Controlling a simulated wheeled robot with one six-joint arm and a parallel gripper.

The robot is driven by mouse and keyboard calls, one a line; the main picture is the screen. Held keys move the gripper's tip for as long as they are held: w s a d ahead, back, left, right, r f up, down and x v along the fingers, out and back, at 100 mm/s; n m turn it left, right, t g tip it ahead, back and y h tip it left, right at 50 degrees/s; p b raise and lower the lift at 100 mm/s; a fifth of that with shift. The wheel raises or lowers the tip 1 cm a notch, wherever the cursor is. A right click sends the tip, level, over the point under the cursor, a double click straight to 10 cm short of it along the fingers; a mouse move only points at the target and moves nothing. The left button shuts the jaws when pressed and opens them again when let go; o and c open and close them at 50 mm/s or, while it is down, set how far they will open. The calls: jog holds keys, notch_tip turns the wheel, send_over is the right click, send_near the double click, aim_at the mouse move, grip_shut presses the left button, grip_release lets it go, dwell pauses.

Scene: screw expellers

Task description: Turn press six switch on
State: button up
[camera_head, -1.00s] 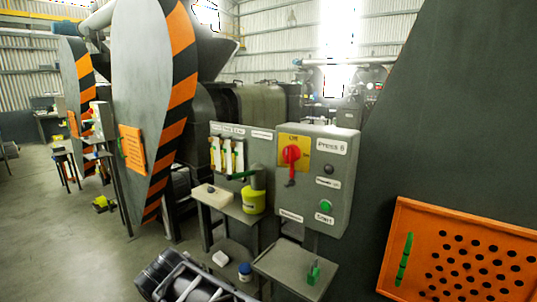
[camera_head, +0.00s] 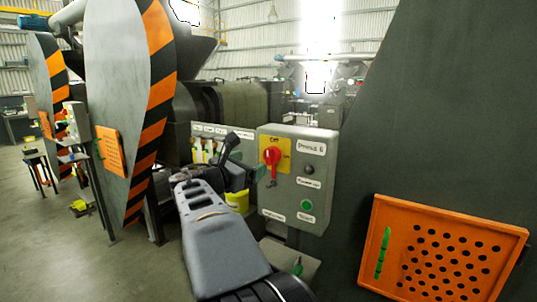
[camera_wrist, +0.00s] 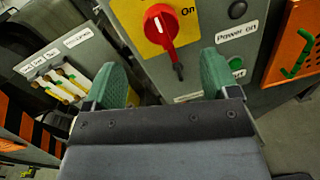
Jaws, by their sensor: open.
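The grey Press 6 control box (camera_head: 310,152) stands at the middle right of the head view. Its red rotary switch (camera_head: 271,157) sits on a yellow plate (camera_head: 284,147), with its handle pointing down. In the head view my gripper (camera_head: 232,145) is left of the box.
A green start button (camera_head: 306,205) and a dark button (camera_head: 309,169) are on the same box. A panel with several yellow-and-white levers (camera_head: 207,148) is to the left. An orange perforated guard (camera_head: 445,252) stands at right.

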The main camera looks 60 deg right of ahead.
aim_at(267, 156)
jog(key=d, duration=0.3)
jog(key=d+p, duration=0.1)
jog(key=d, duration=0.2)
jog(key=s+d, duration=0.1)
jog(key=d, duration=0.2)
jog(key=shift+p, duration=0.3)
jog(key=c, duration=0.9)
